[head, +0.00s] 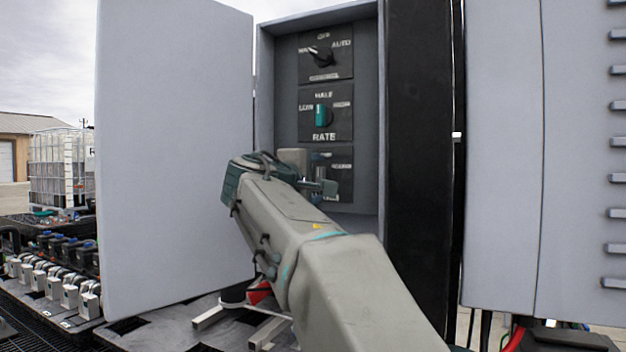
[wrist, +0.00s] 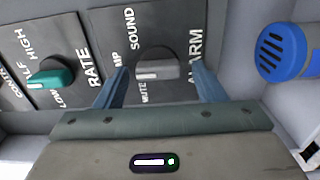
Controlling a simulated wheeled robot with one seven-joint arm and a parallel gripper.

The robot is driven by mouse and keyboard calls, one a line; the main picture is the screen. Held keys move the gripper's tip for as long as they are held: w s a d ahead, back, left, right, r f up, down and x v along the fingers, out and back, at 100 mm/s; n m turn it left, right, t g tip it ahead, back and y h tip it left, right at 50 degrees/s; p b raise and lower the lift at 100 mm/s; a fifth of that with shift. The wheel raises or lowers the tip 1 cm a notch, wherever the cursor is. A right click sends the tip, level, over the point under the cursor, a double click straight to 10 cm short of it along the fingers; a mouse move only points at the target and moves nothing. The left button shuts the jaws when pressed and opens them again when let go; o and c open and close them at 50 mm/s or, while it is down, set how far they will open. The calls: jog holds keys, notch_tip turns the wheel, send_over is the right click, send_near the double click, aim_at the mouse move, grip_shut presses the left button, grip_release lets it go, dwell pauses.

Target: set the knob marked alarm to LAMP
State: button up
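The grey alarm knob (wrist: 158,69) sits on a dark plate marked ALARM (wrist: 195,55) in the wrist view. Its bar lies level in that view, with the pale-marked end to the left, toward a label partly hidden by a finger and reading "MP". SOUND is printed above the knob and MUTE below left. My gripper (wrist: 160,72) is open, with one blue finger on each side of the knob and a gap to both. In the head view my gripper (head: 315,175) is at the lowest plate and mostly hides that knob.
The teal rate knob (head: 321,115) is directly above, pointing to HALF. A black selector knob (head: 321,57) is at the top. The open cabinet door (head: 175,150) stands left of my arm. A blue round fitting (wrist: 282,50) is right in the wrist view.

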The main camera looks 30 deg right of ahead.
jog(key=shift+a, duration=0.1)
jog(key=b+v, duration=0.1)
jog(key=v, duration=1.2)
jog(key=shift+s+a+b, duration=0.25)
jog(key=shift+b, duration=0.15)
